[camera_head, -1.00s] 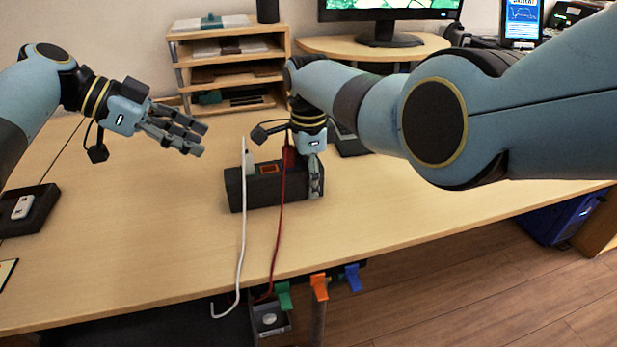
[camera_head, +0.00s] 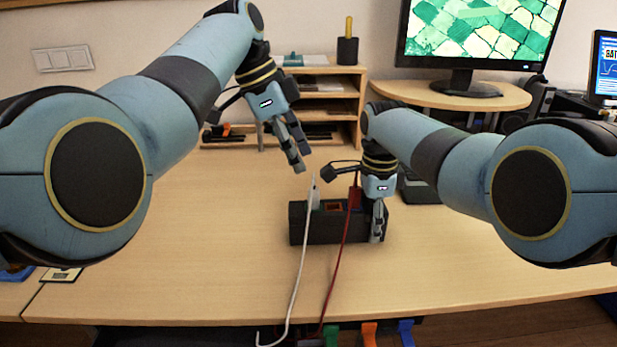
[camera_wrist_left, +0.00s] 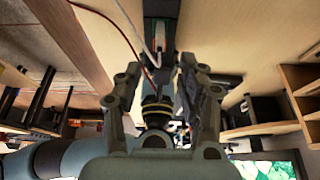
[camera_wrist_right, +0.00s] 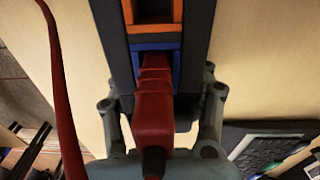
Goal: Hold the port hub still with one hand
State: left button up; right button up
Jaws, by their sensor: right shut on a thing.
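The port hub (camera_head: 318,232) is a long black block on the desk, with an orange-rimmed port on top. My right gripper (camera_head: 376,225) is shut on the hub's right end; in the right wrist view its fingers flank the black body (camera_wrist_right: 200,45). A red plug (camera_wrist_right: 153,110) sits at the blue-rimmed port between those fingers. A white plug (camera_head: 314,198) stands at the hub's left part. My left gripper (camera_head: 296,158) is empty, above and behind the hub's left end, pointing down. In the left wrist view its fingers (camera_wrist_left: 160,75) are apart, with the hub (camera_wrist_left: 160,10) beyond them.
White (camera_head: 296,285) and red (camera_head: 340,275) cables run from the hub over the desk's front edge. A wooden shelf (camera_head: 345,90) and a monitor (camera_head: 475,35) stand at the back. A dark device (camera_head: 418,190) lies right of the hub. The desk left of the hub is clear.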

aim_at(313, 188)
pick_arm(q)
jog(key=x, duration=0.8)
jog(key=shift+d+f, duration=0.15)
jog(key=shift+f, duration=0.05)
grip_shut()
